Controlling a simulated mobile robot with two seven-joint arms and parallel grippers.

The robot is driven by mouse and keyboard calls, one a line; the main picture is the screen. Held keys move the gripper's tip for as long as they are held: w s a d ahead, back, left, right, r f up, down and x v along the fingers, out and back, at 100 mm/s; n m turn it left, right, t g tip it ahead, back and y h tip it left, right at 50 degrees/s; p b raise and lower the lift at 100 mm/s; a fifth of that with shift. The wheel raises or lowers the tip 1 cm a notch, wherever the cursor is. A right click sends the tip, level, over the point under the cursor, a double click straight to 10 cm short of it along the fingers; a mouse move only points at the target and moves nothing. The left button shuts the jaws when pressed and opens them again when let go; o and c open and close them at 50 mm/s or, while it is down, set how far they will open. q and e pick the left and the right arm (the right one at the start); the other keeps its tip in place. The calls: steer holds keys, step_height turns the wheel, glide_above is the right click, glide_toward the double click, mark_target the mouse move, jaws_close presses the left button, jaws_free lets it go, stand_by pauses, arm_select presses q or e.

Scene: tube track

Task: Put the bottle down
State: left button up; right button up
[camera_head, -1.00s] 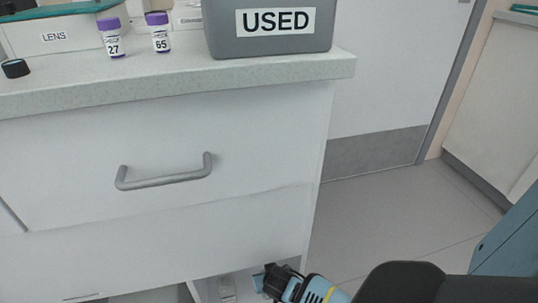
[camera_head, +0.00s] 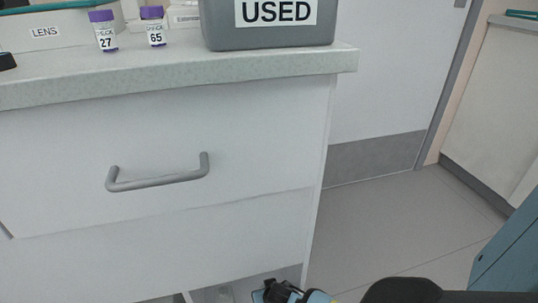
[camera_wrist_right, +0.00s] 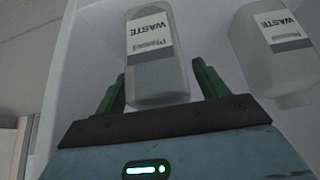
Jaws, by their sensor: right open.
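In the right wrist view, a pale translucent bottle (camera_wrist_right: 157,75) with a white WASTE label shows between and beyond the two green fingers of my right gripper (camera_wrist_right: 160,85). The fingers are apart, with gaps to the bottle on both sides. The label reads upside down in this view. In the head view, my right gripper (camera_head: 272,291) is at the bottom edge, low at the cabinet's open lower part. My left gripper is not in view.
A second WASTE bottle (camera_wrist_right: 272,60) stands to the right in the wrist view. Above are a drawer handle (camera_head: 158,180), the counter edge (camera_head: 180,75), a grey USED bin (camera_head: 268,30) and two purple-capped vials (camera_head: 103,32). Floor right of the cabinet (camera_head: 390,215) is clear.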

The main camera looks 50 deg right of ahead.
steer(key=shift+r, duration=0.1)
arm_select(q)
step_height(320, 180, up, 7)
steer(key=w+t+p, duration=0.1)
steer(key=p, duration=0.5)
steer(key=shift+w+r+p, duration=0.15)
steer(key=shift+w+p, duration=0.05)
steer(key=shift+p, duration=0.2)
arm_select(e)
steer(key=v, duration=1.2)
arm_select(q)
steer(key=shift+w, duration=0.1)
